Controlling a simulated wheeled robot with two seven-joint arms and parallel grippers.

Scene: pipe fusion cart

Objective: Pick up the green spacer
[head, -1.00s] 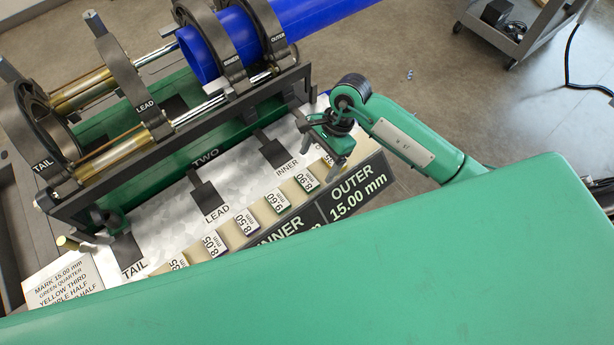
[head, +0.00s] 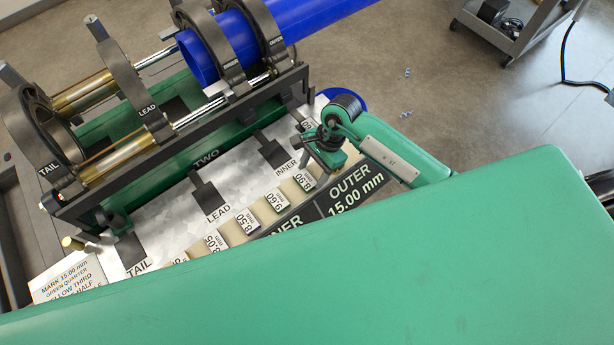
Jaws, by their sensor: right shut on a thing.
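My right gripper (head: 322,157) is over the far right end of the spacer row, beside the OUTER label. It is shut on a small block, apparently a spacer. A white, printed face (head: 307,125) shows at the gripper's upper left edge, but I cannot tell whether it is the held block. The fingers and the held block's colour are mostly hidden. Other spacers with white number labels sit in the cream rack, among them the 9.90 spacer (head: 304,180), the 9.60 spacer (head: 277,201) and the 8.50 spacer (head: 246,221). My left gripper is not in view.
The fusion machine (head: 200,150) stands at the upper left with a blue pipe (head: 300,20) in its clamps. A blue round thing (head: 355,101) lies behind my right gripper. A marking card (head: 68,278) is at lower left. A grey cart (head: 520,30) stands at upper right.

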